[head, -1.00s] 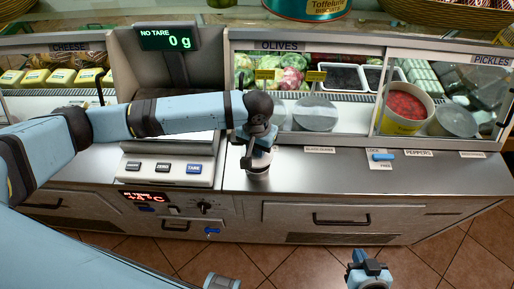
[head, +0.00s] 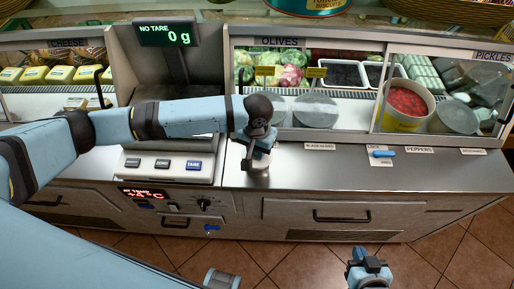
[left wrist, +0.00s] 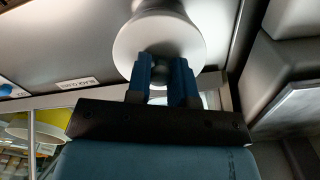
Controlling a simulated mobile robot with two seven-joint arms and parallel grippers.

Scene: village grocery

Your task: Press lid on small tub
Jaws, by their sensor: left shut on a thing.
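My left gripper (head: 259,155) points down over the counter just right of the scale. In the left wrist view its two blue fingers (left wrist: 163,80) are shut at the middle of a pale round lid (left wrist: 125,45). The small tub (head: 258,165) shows only partly below the left gripper in the head view. Fingers and wrist hide most of it, and I cannot tell whether the lid sits flush. My right gripper (head: 370,270) is low in the head view, in front of the counter and away from the tub; its finger gap is not clear.
The scale (head: 165,168) stands left of the tub and its display reads 0 g. A glass case with olives and pickles runs behind. Round containers (head: 315,111) stand inside it. The steel counter (head: 300,175) is clear to the right, apart from labels and a blue-handled item (head: 382,154).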

